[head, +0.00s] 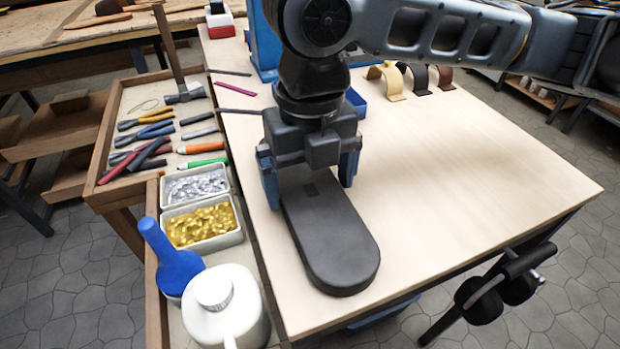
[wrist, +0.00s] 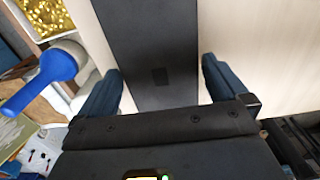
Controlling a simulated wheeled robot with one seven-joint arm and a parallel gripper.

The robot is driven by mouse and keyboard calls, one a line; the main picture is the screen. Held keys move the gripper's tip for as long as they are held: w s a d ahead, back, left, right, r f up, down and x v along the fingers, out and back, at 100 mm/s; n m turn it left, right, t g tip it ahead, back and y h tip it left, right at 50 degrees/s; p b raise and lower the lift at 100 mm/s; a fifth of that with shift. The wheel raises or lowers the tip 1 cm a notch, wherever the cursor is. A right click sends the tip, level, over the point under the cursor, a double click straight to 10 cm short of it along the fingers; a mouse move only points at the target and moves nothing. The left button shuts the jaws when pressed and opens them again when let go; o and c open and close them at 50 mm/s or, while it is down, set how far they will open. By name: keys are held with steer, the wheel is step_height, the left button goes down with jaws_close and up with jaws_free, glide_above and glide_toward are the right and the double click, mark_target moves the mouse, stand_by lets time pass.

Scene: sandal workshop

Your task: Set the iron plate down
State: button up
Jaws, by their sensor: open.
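The iron plate (head: 332,237) is a long dark grey slab with a rounded near end. It lies flat on the pale wooden tabletop near the left edge. My gripper (head: 310,180) is over its far part, with one blue finger on each side. In the wrist view the plate (wrist: 150,40) runs between the two fingers of my gripper (wrist: 162,88), and pale tabletop shows between the plate and each finger. The jaws are open. The plate's far end is hidden behind my gripper in the head view.
Left of the table, a tray holds pliers and other hand tools (head: 155,130). Boxes of silver (head: 195,186) and gold pieces (head: 203,226), a blue mallet (head: 170,258) and a white bottle (head: 226,308) stand close by. Curved straps (head: 388,80) stand at the back. The table's right side (head: 480,180) is clear.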

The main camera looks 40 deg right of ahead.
mark_target(310, 188)
step_height(310, 188, up, 11)
steer(key=shift+r+p, duration=0.2)
steer(key=shift+p, duration=0.25)
